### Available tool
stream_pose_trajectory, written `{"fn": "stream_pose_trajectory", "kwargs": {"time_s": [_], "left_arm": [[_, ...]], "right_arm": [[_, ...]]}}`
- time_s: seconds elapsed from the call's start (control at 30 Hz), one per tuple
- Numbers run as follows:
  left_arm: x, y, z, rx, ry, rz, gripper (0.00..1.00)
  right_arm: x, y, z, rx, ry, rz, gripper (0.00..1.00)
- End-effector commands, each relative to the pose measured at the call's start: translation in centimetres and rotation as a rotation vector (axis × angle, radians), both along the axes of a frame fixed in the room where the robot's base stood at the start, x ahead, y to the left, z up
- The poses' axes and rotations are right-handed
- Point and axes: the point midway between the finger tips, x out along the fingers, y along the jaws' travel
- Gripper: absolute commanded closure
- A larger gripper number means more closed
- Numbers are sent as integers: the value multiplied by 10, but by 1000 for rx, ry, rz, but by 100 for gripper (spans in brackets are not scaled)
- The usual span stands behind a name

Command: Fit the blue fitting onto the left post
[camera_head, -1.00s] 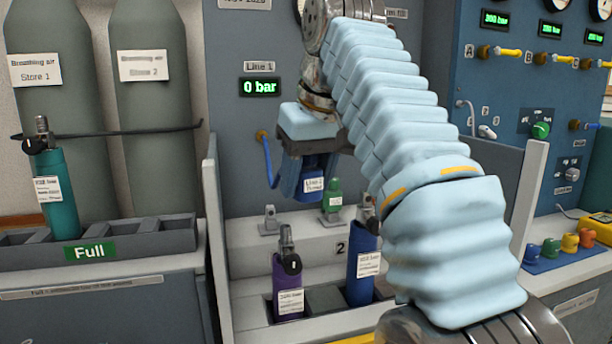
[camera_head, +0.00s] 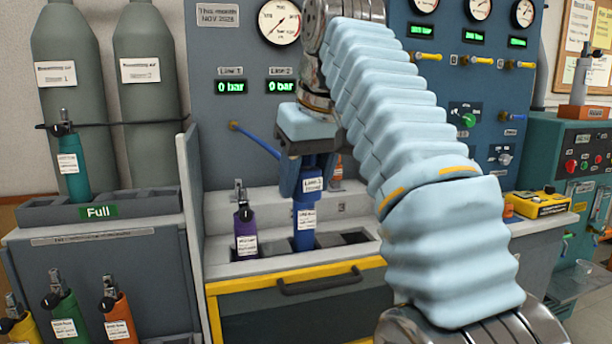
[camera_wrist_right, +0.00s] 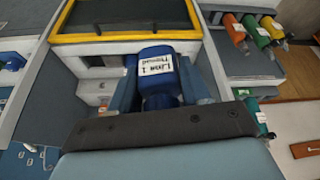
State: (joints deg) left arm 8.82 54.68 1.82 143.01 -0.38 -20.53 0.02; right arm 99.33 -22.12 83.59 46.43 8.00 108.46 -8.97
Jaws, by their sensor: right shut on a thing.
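The blue fitting (camera_head: 312,184), with a white "Line 1" label, is in my right gripper (camera_head: 308,180), which is shut on it. In the right wrist view the fitting (camera_wrist_right: 157,75) sits between the fingers. A blue hose (camera_head: 258,144) runs from the wall panel toward the gripper. I cannot make out the left post now; the gripper and arm cover part of the bench behind. My left gripper is out of view.
A purple cylinder (camera_head: 245,232) stands in the bench rack left of the blue one. A grey side wall (camera_head: 190,180) bounds the bench at left. A yellow-edged drawer (camera_head: 300,285) is below. More cylinders stand in the "Full" rack (camera_head: 98,211) and at lower left.

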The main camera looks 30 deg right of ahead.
Motion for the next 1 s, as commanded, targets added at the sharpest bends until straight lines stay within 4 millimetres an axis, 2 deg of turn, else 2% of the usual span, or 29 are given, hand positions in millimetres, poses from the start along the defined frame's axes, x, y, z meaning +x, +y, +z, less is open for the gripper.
{"fn": "stream_pose_trajectory", "kwargs": {"time_s": [0.47, 0.63, 0.77, 1.0], "left_arm": [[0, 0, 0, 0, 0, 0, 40], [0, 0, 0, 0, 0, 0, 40], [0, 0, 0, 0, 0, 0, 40], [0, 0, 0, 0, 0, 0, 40]], "right_arm": [[4, 4, -30, 0, 0, 4, 94], [7, 8, -59, 0, 3, 10, 94], [12, 12, -100, 1, 5, 13, 94], [29, 23, -220, 3, 8, 17, 94]]}}
